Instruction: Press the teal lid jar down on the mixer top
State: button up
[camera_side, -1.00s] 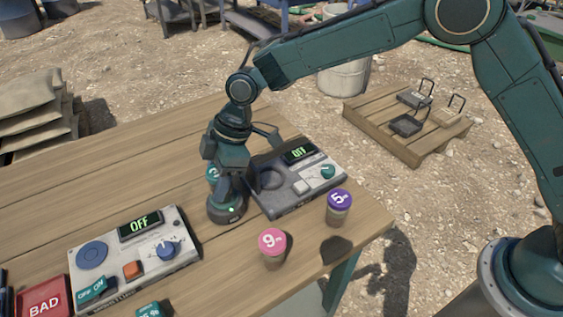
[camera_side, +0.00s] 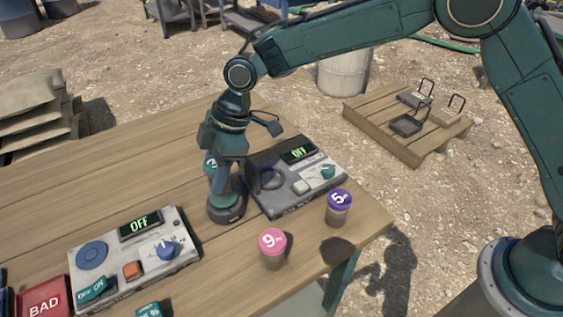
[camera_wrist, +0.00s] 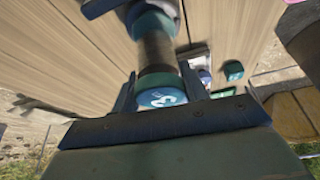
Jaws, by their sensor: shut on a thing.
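The teal lid jar (camera_side: 210,163) is mostly hidden behind my gripper in the side view. The wrist view shows its teal lid with a white 3 (camera_wrist: 163,97) and its grey-brown body, between my two fingers. My gripper (camera_side: 222,180) is shut on the jar and points down over the mixer. The mixer (camera_side: 227,210) is a low dark round base on the table, with its top partly covered by my gripper. I cannot tell whether jar and mixer touch.
A dark tester reading OFF (camera_side: 318,187) stands close right of the mixer. A purple-lidded jar (camera_side: 339,212) and a pink-lidded jar (camera_side: 272,250) stand nearer the front edge. A light tester (camera_side: 185,253) and a red BAD pad (camera_side: 42,299) are at left.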

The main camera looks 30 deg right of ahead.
jog(key=shift+r, duration=2.3)
jog(key=shift+r, duration=0.1)
